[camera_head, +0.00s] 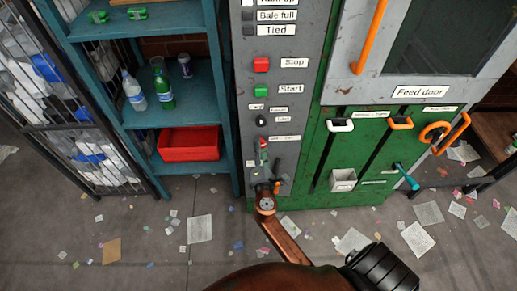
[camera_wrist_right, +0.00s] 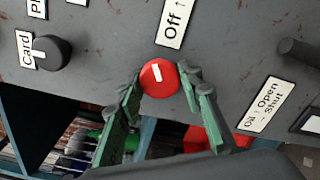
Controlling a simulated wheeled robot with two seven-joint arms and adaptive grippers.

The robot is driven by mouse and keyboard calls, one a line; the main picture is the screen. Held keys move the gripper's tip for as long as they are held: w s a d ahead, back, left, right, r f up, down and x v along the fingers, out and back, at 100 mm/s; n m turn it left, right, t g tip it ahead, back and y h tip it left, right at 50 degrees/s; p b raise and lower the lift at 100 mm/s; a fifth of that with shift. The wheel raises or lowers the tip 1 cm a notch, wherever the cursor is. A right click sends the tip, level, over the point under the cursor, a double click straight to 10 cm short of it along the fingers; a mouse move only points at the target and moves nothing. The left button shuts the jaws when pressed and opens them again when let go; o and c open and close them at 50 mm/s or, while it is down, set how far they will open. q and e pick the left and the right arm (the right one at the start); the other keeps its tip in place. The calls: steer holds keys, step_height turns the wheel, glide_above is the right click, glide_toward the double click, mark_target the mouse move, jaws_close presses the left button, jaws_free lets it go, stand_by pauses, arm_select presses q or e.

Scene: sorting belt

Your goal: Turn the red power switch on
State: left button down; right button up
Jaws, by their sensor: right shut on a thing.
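The red power switch (camera_wrist_right: 159,78) is a round knob with a short white mark, on the grey panel beside an "Off" label (camera_wrist_right: 173,22). In the head view the switch (camera_head: 263,142) shows small, low on the grey control column. My right gripper (camera_wrist_right: 161,92) has its green fingers on either side of the knob, shut on it. In the head view my right gripper (camera_head: 264,158) reaches up to the panel from below, and its wrist covers the panel's lower part. My left gripper is not in view.
Near the switch are a black knob (camera_wrist_right: 52,52) and an "Oil Open Shut" label (camera_wrist_right: 264,104). Above are red Stop (camera_head: 261,65) and green Start (camera_head: 261,90) buttons. A teal shelf (camera_head: 150,118) with a red bin (camera_head: 189,145) stands left; the green feed door machine (camera_head: 350,150) stands right.

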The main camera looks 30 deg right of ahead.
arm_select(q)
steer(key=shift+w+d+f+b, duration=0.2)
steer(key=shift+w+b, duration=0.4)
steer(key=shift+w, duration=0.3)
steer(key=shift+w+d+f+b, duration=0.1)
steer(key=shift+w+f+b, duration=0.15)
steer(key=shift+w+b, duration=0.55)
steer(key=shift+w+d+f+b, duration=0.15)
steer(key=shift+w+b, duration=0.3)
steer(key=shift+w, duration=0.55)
arm_select(e)
steer(key=shift+m, duration=3.1)
steer(key=o, duration=1.1)
